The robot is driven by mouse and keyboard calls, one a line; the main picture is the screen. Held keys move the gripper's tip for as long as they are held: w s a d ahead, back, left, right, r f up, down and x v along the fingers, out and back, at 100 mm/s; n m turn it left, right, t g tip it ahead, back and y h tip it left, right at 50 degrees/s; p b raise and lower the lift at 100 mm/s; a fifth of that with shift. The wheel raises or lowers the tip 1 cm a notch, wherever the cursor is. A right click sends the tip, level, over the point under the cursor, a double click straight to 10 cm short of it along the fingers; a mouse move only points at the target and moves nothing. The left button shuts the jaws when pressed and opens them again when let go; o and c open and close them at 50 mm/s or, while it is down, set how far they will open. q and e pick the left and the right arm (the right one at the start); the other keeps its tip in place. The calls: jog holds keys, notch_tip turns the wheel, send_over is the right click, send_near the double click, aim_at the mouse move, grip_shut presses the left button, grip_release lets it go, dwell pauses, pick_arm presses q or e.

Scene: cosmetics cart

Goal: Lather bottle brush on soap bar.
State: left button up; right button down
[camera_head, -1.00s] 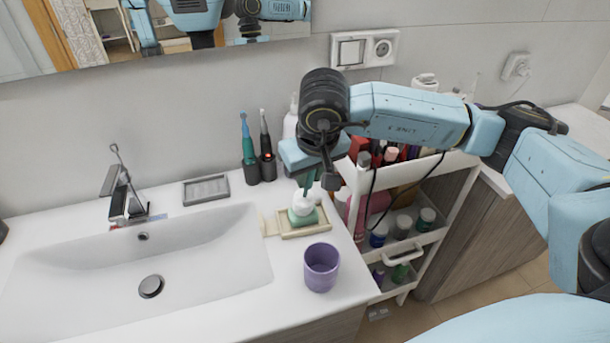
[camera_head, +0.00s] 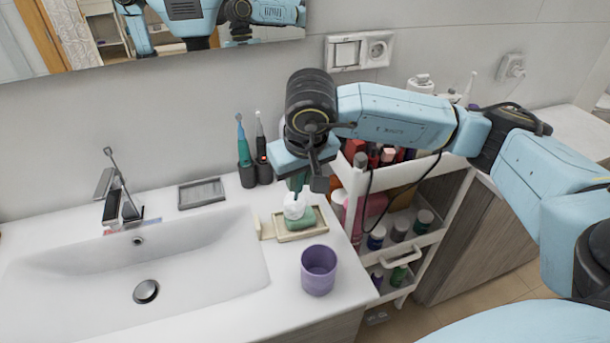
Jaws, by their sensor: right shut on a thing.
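The green soap bar (camera_head: 303,222) lies in a beige soap dish (camera_head: 312,233) on the counter right of the sink. The bottle brush (camera_head: 293,206) has a white head and a green handle. Its head is down at the left part of the soap bar and seems to touch it. My right gripper (camera_head: 299,176) points down above the dish and is shut on the brush handle. The arm hides most of the fingers and the handle's top. My left gripper is not in view.
A purple cup (camera_head: 319,270) stands in front of the dish. Two toothbrushes in dark holders (camera_head: 255,172) and a grey tray (camera_head: 202,193) stand behind. The sink (camera_head: 200,255) is left. A white cart (camera_head: 420,240) with several bottles is right.

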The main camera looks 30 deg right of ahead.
jog(key=shift+b, duration=0.55)
notch_tip(320, 180, up, 7)
jog(key=d+p, duration=0.2)
jog(key=shift+s+d+p, duration=0.35)
dwell(1.5)
dwell(1.7)
